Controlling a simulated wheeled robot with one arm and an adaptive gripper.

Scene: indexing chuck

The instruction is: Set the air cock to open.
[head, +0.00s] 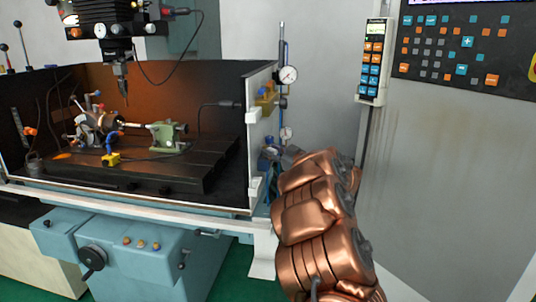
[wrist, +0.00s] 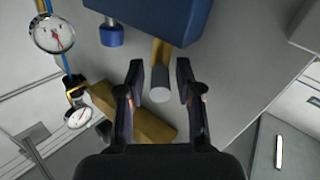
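In the wrist view, a lever with a yellow arm and a grey cylindrical grip (wrist: 160,84) points toward the camera. It looks like the air cock's handle, below a blue block (wrist: 165,12). My gripper (wrist: 160,66) is open, with one black finger on each side of the grip. Gaps show between the fingers and the grip. In the head view my copper-coloured arm reaches the right side of the machine enclosure and covers most of the cock area. A small blue part (head: 270,152) shows there. I cannot read the cock's setting.
A brass-coloured bar (wrist: 146,124) lies behind my left finger, and a blue knob (wrist: 111,36) hangs at upper left. Two dial gauges (wrist: 52,34) are at the left; the upper one also shows in the head view (head: 288,75). The enclosure's side wall (head: 258,135) is close.

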